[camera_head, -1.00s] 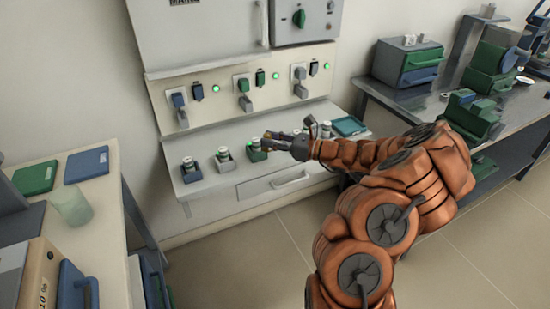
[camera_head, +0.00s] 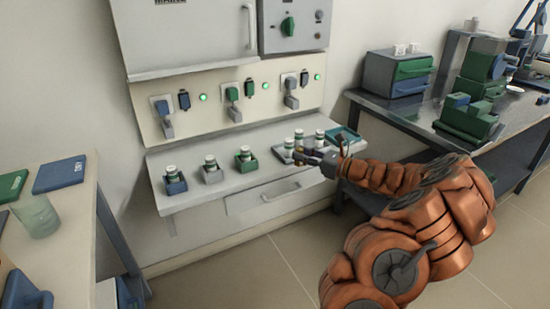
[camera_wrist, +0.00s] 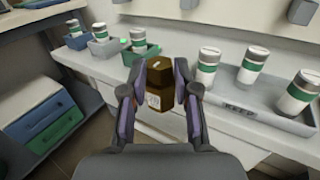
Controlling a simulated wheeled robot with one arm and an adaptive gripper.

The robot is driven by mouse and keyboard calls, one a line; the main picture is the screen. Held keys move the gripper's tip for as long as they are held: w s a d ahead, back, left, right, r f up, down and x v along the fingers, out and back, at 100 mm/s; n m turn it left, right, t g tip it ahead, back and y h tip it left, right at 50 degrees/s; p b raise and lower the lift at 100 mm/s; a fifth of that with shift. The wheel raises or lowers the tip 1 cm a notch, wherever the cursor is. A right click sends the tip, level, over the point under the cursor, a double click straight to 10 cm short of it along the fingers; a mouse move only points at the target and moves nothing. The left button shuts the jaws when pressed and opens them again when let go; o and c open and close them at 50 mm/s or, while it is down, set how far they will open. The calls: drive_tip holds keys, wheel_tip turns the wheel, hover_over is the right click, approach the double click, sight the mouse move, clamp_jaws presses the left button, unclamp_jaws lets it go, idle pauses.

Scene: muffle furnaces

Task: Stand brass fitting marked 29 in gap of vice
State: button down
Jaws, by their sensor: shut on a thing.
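My gripper (camera_wrist: 157,88) is shut on a brown brass fitting (camera_wrist: 155,77) in the wrist view. The fitting has a pale label whose marking I cannot read clearly. It is held in front of the white shelf's edge, between the small holders and the tray. In the head view my gripper (camera_head: 318,157) is at the right part of the shelf, and the fitting is hard to make out. A green block-shaped device (camera_head: 468,120), apparently the vice, sits on the dark bench at the right. Its gap is too small to tell.
A grey tray (camera_wrist: 240,109) holds several white-and-green capped vials close to my gripper's right. Small blue, grey and green holders (camera_head: 246,166) with vials stand on the shelf to the left. Green-drawered cabinets (camera_head: 395,72) stand on the bench. Floor before the shelf is open.

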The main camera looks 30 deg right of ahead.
drive_tip(key=x, duration=0.6)
drive_tip(key=d+f+b+x, duration=0.1)
drive_tip(key=x, duration=0.2)
drive_tip(key=shift+w, duration=0.5)
drive_tip(key=shift+w+a+f+b, duration=0.1)
drive_tip(key=shift+w+f+b, duration=0.15)
drive_tip(key=shift+f, duration=0.65)
drive_tip(key=shift+w+f+b, duration=0.15)
drive_tip(key=shift+f+b, duration=0.05)
drive_tip(key=shift+f, duration=0.7)
drive_tip(key=shift+f, duration=0.15)
drive_tip(key=c, duration=1.1)
unclamp_jaws()
drive_tip(key=shift+c, duration=0.2)
